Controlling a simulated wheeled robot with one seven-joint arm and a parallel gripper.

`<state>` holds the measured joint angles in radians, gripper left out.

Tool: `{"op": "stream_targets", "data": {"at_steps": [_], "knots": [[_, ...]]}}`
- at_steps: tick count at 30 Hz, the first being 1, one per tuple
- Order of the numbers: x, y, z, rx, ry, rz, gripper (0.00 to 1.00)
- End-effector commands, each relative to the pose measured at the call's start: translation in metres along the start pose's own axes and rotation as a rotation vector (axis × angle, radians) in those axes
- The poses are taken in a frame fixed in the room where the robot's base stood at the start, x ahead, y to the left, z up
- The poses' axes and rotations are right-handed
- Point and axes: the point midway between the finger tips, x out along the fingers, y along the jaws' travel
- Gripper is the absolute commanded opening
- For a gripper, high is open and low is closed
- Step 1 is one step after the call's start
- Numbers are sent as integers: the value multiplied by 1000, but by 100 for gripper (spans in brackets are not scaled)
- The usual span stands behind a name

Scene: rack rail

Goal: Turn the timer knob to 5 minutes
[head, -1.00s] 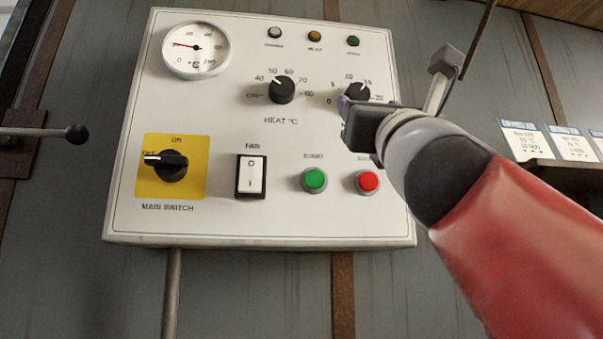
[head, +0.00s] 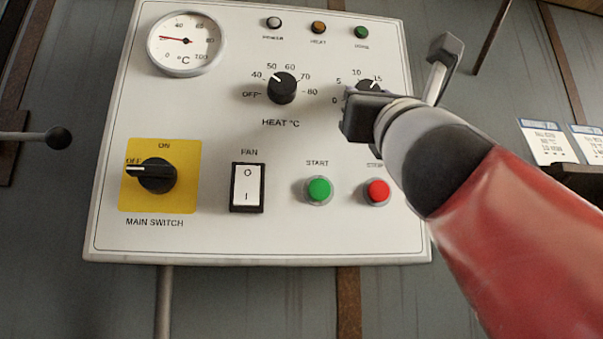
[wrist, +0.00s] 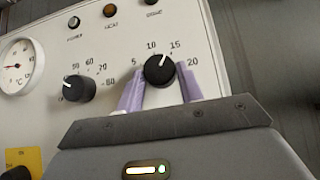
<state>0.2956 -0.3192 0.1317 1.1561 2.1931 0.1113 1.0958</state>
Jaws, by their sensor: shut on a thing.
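The timer knob (wrist: 157,72) is a round black dial with a white pointer line, on the right of the white panel. In the wrist view its pointer stands between the 10 and 15 marks; the 5 mark is to its left and 20 to its right. In the head view only the top of the knob (head: 370,85) shows above my gripper. My gripper (wrist: 160,80) has its two purple fingers on either side of the knob, shut on it. The lower part of the dial is hidden by my gripper in the head view.
The heat knob (head: 282,88) is just left of the timer knob. Below are the green start button (head: 318,190), red stop button (head: 377,192), fan rocker (head: 247,187) and main switch (head: 157,175). A temperature gauge (head: 186,43) is at upper left.

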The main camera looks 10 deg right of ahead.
Motion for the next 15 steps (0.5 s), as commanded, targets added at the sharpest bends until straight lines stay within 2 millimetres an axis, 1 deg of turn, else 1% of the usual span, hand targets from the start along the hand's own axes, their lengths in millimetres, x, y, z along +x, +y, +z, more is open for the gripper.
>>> {"op": "stream_targets", "data": {"at_steps": [8,15], "knots": [[1,-1,1,-28,1,31,14],[3,-3,3,-127,2,133,14]]}}
